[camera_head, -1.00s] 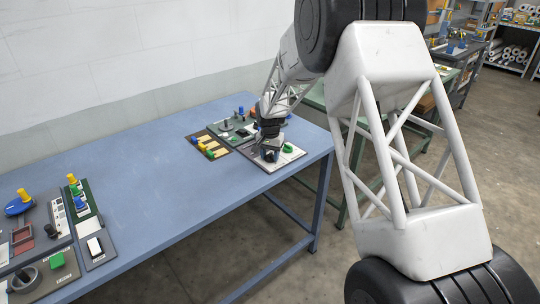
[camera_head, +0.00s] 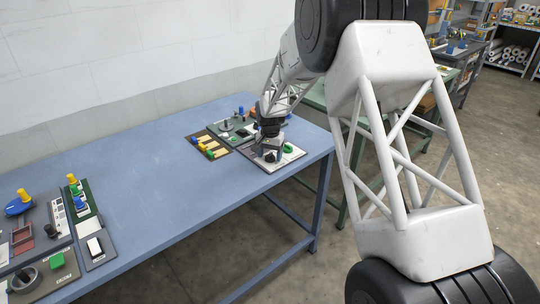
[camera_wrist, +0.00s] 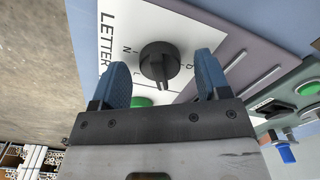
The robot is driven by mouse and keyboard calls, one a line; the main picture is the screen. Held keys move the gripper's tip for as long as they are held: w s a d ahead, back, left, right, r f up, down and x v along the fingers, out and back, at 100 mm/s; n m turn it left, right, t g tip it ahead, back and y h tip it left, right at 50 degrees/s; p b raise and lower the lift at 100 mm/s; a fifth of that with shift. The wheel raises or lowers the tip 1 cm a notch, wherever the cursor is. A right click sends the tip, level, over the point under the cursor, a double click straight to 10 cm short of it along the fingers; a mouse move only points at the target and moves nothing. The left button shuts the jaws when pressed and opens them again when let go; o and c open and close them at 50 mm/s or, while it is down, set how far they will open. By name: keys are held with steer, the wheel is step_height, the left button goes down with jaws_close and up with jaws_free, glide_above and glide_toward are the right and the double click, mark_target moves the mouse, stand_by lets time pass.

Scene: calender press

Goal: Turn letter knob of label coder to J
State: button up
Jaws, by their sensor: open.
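The black letter knob (camera_wrist: 158,60) sits on a white plate (camera_wrist: 112,18) marked LETTER in the wrist view. Letters such as N and L are printed around it, turned in the picture; others are hidden or too small to read. The knob's raised bar runs toward the bottom of the picture, near the L. My gripper (camera_wrist: 161,62) is open, with one blue finger to the left of the knob and one to the right, gaps showing on both sides. In the head view my gripper (camera_head: 267,150) is over the label coder (camera_head: 294,152) at the table's far right corner.
A green button (camera_wrist: 142,101) is partly hidden beside the knob, close to my gripper. A green-grey panel with another green button (camera_wrist: 308,88) adjoins. A brown board (camera_head: 207,145) lies left of the coder. The blue table's (camera_head: 150,160) middle is clear.

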mark_target(270, 154)
steer(key=shift+r, duration=3.75)
steer(key=shift+s+d+r, duration=0.3)
steer(key=shift+s+r, duration=0.05)
steer(key=shift+r, duration=0.05)
steer(key=s+d+r+n+t, duration=0.1)
steer(key=s+d+r, duration=0.7)
steer(key=s, duration=0.4)
steer(key=s+d+r, duration=0.8)
steer(key=s+r, duration=0.1)
steer(key=s, duration=0.3)
steer(key=s+d, duration=0.3)
steer(key=s, duration=0.7)
steer(key=s+d+f+n+t, duration=0.1)
steer(key=s+d, duration=0.2)
steer(key=s, duration=0.7)
steer(key=s+d, duration=0.3)
steer(key=s, duration=0.7)
steer(key=shift+s+f+n+t, duration=0.3)
steer(key=shift+n, duration=0.1)
steer(key=shift+w, duration=0.1)
